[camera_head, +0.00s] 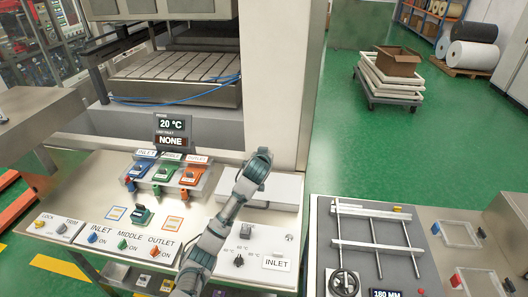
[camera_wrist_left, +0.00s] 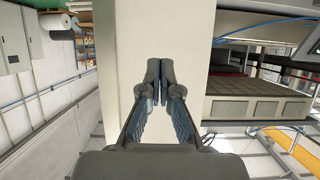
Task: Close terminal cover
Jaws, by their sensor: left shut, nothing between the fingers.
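A clear housing (camera_head: 203,187) holds blue, green and orange plugs under INLET, MIDDLE and OUTLET labels on the panel. I cannot tell which part is the terminal cover or how it stands. My left gripper (camera_head: 262,156) is to the right of the housing, apart from it, in front of the pale machine column. In the left wrist view, the gripper (camera_wrist_left: 161,82) is shut and empty, fingertips together, with the column behind. A pale flat box (camera_head: 284,190) lies right of the gripper, partly hidden by my arm. My right gripper is not in view.
A display (camera_head: 173,131) reading 20 °C and NONE stands behind the housing. A green connector (camera_head: 142,215) sits on the panel, with knobs and switches (camera_head: 93,238) in front. A separate bench (camera_head: 375,240) with a metal frame and handwheel is on the right.

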